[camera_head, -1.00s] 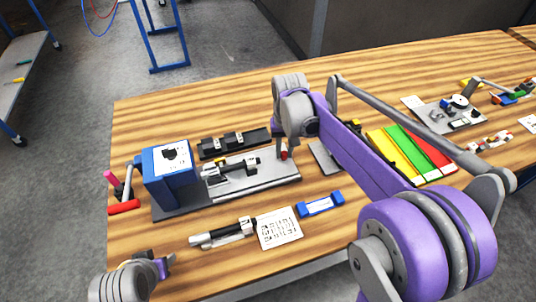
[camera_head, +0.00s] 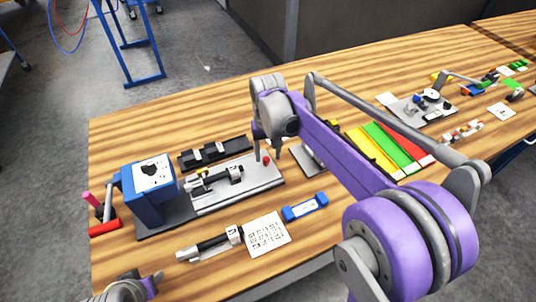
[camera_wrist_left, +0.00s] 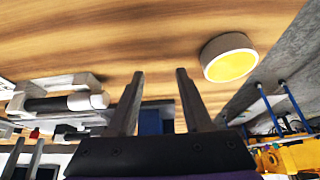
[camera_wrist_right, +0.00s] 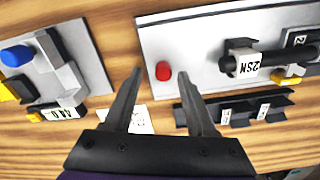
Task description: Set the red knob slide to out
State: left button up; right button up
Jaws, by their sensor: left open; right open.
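The red knob (camera_head: 266,159) stands on the light grey plate (camera_head: 240,190) of a fixture with a blue block (camera_head: 147,197) at its left end. My right gripper (camera_head: 268,143) points down just above the knob, open and empty. In the right wrist view the red knob (camera_wrist_right: 163,70) appears between the spread fingertips (camera_wrist_right: 160,74); whether it is level with them I cannot tell. The slide's mechanism is not clear. My left gripper (camera_head: 150,282) is open at the table's near left; its fingertips (camera_wrist_left: 160,73) hold nothing.
A black rail (camera_head: 215,152) lies behind the fixture. A printed card (camera_head: 266,234), a blue bar (camera_head: 305,207) and a black-and-white rod tool (camera_head: 210,245) lie in front. Yellow, green and red strips (camera_head: 390,147) lie to the right, beyond my right arm.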

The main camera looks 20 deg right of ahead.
pick_arm(q)
jog(key=shift+w+r, duration=0.1)
jog(key=shift+r, duration=0.3)
pick_arm(e)
notch_tip(320, 180, up, 10)
jog(key=shift+f, duration=0.2)
